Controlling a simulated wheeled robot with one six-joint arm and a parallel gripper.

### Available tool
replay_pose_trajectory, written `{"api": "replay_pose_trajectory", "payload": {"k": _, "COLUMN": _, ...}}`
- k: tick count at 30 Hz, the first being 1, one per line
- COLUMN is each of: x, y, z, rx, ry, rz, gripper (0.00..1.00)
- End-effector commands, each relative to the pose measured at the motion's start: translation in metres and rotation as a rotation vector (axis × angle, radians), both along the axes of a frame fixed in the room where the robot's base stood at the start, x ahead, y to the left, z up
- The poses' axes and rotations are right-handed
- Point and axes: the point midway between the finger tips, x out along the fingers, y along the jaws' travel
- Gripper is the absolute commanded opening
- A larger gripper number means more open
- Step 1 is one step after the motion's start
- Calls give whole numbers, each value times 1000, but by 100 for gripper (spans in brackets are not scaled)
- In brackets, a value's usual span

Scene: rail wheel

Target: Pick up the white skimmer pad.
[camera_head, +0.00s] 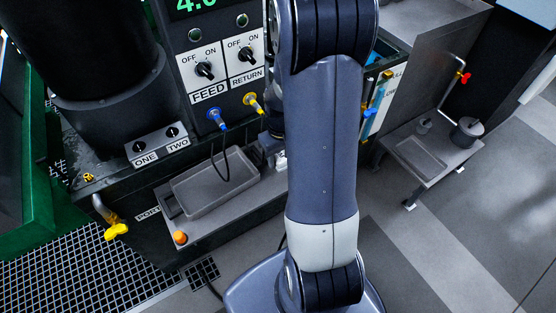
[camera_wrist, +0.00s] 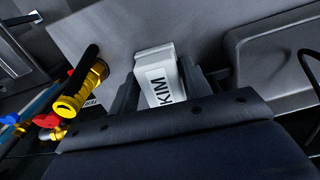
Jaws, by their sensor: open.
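In the wrist view, a white block (camera_wrist: 154,66), which looks like the skimmer pad, stands at the middle against a grey surface. Black letters reading "KIM" show on its near face; the rest of the word is cut off. My gripper (camera_wrist: 158,84) is open, with one dark finger to the left of the block and one to the right. The block lies between the fingers; I cannot tell whether either touches it. In the head view my arm covers the middle, and the pad cannot be made out there.
A grey tray (camera_wrist: 275,68) lies to the right. In the head view, a control panel (camera_head: 222,68) with knobs stands behind a shallow tray (camera_head: 215,182); a small bench (camera_head: 430,150) is at right.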

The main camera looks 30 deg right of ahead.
Motion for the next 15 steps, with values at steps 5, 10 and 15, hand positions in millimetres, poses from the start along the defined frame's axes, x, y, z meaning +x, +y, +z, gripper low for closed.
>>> {"api": "replay_pose_trajectory", "payload": {"k": 5, "x": 0, "y": 0, "z": -2, "rx": 0, "ry": 0, "rz": 0, "gripper": 46}}
{"api": "replay_pose_trajectory", "payload": {"k": 10, "x": 0, "y": 0, "z": -1, "rx": 0, "ry": 0, "rz": 0, "gripper": 39}}
{"api": "replay_pose_trajectory", "payload": {"k": 15, "x": 0, "y": 0, "z": -1, "rx": 0, "ry": 0, "rz": 0, "gripper": 25}}
